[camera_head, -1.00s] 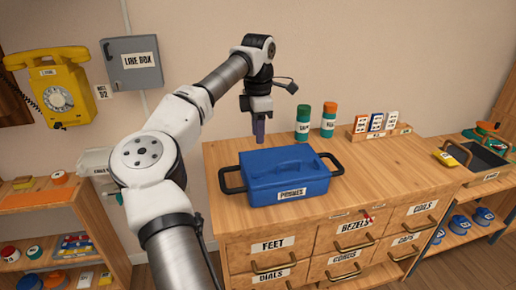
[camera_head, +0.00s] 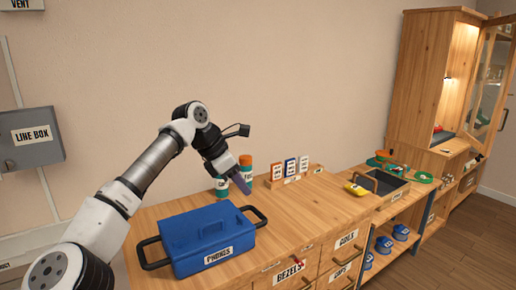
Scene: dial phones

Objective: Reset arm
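My gripper (camera_head: 241,184) hangs over the back of the wooden drawer cabinet (camera_head: 330,215), tilted down to the right. It is above and behind the blue case labelled PHONES (camera_head: 205,238) and apart from it. Its purple-grey fingers look like one narrow shape, so I cannot tell whether they are open or shut. No held object is clearly visible. My white and grey arm comes in from the lower left and crosses in front of the wall.
Two bottles with green and orange (camera_head: 246,168) stand behind my gripper, partly hidden by it. A wooden card rack (camera_head: 293,176) is to their right. A black tray (camera_head: 382,181) and yellow item (camera_head: 357,189) lie farther right. A tall lit cabinet (camera_head: 425,80) has its glass door open.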

